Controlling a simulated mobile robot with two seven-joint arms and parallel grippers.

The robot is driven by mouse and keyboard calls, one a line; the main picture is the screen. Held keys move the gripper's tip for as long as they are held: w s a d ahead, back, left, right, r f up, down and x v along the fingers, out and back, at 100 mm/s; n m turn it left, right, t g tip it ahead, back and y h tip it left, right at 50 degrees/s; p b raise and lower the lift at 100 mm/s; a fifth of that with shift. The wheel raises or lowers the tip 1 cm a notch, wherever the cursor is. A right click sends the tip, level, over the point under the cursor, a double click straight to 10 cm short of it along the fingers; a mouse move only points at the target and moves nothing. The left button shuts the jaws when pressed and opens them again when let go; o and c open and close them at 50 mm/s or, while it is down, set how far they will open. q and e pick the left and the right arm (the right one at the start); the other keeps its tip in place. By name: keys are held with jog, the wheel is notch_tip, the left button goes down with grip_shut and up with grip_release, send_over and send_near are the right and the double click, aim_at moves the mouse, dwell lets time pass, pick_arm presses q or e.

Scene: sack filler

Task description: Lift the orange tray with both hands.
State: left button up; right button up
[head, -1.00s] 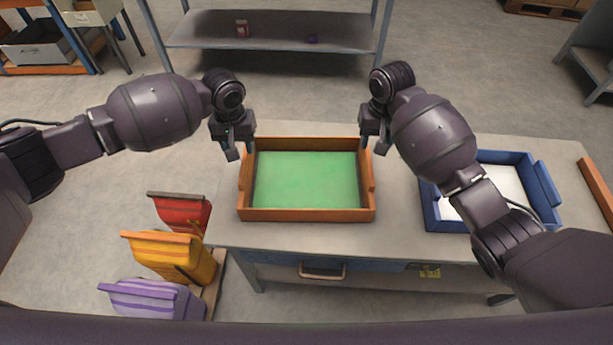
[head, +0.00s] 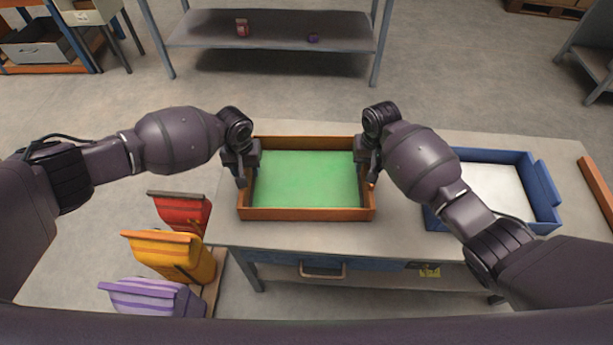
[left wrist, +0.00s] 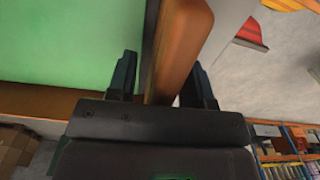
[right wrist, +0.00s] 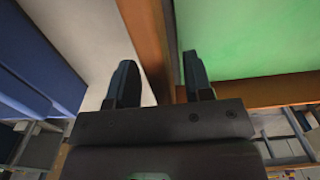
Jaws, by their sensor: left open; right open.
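The orange tray (head: 306,214) with a green inside floor (head: 305,180) rests on the grey table. My left gripper (head: 242,180) is at the tray's left wall, and my right gripper (head: 372,180) is at its right wall. In the left wrist view the open fingers of my left gripper (left wrist: 160,80) stand on either side of the orange wall (left wrist: 178,45). In the right wrist view the open fingers of my right gripper (right wrist: 160,82) also straddle the orange wall (right wrist: 148,35). Whether any finger touches the wall, I cannot tell.
A blue tray (head: 545,190) with a white inside stands on the table (head: 410,235) to the right, beside my right arm. Red (head: 180,212), yellow (head: 172,257) and purple (head: 150,298) sacks stand left of the table. A grey shelf (head: 270,30) stands behind.

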pick_arm(q)
jog(key=shift+f, duration=0.3)
pick_arm(e)
jog(key=shift+f, duration=0.35)
pick_arm(q)
grip_shut()
pick_arm(e)
grip_shut()
